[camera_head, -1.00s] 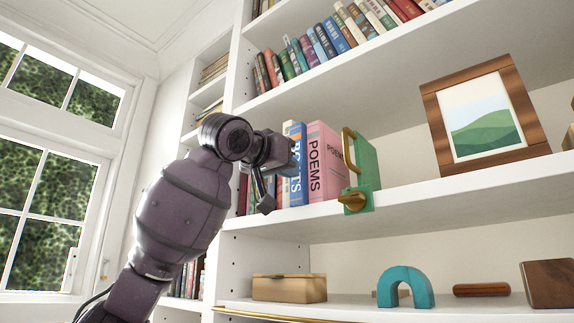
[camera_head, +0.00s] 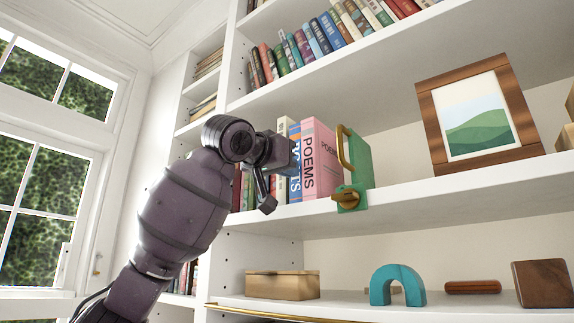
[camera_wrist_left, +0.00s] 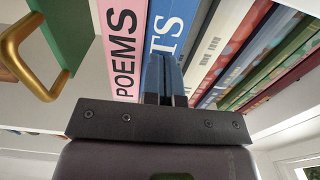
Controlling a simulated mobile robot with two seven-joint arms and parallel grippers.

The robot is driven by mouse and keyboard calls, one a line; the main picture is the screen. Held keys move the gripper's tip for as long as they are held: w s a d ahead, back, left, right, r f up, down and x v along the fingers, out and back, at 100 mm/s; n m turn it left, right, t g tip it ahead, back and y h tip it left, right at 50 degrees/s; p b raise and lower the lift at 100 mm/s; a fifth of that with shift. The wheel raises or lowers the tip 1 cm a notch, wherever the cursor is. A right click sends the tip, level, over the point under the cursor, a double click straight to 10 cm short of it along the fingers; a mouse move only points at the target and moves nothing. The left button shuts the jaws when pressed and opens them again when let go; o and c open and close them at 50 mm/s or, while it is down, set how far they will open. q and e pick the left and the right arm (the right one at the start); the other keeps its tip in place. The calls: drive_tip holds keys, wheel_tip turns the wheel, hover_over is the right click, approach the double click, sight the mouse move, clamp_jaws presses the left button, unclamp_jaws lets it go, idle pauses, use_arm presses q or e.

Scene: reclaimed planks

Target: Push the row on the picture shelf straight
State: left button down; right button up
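The row of books stands upright on the picture shelf (camera_head: 420,196). At its right end are a pink POEMS book (camera_head: 323,160) and a blue book (camera_head: 295,180), with paler and red spines further left. A green bookend (camera_head: 358,165) with a brass handle and knob stands against the pink book. My left gripper (camera_head: 284,152) is in front of the row's left part and hides some spines. In the left wrist view its fingers (camera_wrist_left: 166,80) are together, in front of the blue book (camera_wrist_left: 180,22), beside the pink one (camera_wrist_left: 124,45). Contact cannot be told. My right gripper is not in view.
A framed landscape picture (camera_head: 435,115) leans further right on the same shelf. More books (camera_head: 330,35) stand on the shelf above. Below are a wooden box (camera_head: 282,286), a teal arch (camera_head: 398,285) and a wooden block (camera_head: 541,284). The shelf between bookend and frame is clear.

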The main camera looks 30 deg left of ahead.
use_arm(q)
drive_tip(key=shift+w+d+p, duration=0.1)
drive_tip(key=shift+w+p, duration=0.2)
drive_tip(key=shift+w, duration=0.5)
drive_tip(key=shift+s, duration=0.1)
drive_tip(key=shift+s+b, duration=1)
drive_tip(key=shift+s, duration=0.95)
